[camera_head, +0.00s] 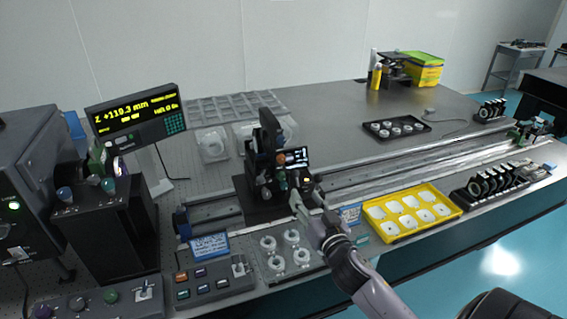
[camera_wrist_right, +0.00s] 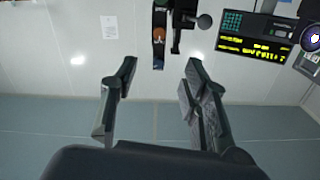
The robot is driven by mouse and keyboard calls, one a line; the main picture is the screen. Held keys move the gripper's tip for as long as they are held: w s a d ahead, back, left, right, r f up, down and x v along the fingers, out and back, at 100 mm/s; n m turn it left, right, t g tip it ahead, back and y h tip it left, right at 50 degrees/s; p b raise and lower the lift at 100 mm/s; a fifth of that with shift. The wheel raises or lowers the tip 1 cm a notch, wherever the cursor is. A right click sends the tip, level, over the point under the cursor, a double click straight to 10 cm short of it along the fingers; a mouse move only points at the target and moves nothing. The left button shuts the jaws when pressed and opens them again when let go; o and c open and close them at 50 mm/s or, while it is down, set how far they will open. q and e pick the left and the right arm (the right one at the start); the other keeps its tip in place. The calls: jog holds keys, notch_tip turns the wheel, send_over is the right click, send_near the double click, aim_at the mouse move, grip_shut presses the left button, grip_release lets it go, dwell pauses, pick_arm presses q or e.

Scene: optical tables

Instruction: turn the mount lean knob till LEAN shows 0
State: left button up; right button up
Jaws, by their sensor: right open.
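The black mount (camera_head: 268,150) stands upright on a carriage on the rail, at the middle of the head view. An orange-brown round part (camera_head: 281,158) shows on its side; I cannot tell whether this is the lean knob. A small lit display (camera_head: 297,157) is beside the mount, its text too small to read. My right gripper (camera_head: 306,196) is open and empty, just in front of the mount and below the display. In the right wrist view, the open fingers (camera_wrist_right: 161,70) point toward the mount (camera_wrist_right: 159,50), apart from it. My left gripper is out of view.
A yellow tray (camera_head: 456,211) of white parts lies to the right. A clear plate with several white rings (camera_head: 271,263) and a button panel lie along the front edge.

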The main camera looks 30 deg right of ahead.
aim_at(282, 160)
jog(key=p+x, duration=0.3)
jog(key=x, duration=1.4)
jog(key=shift+w+r, duration=0.2)
jog(key=shift+c, duration=0.3)
grip_shut()
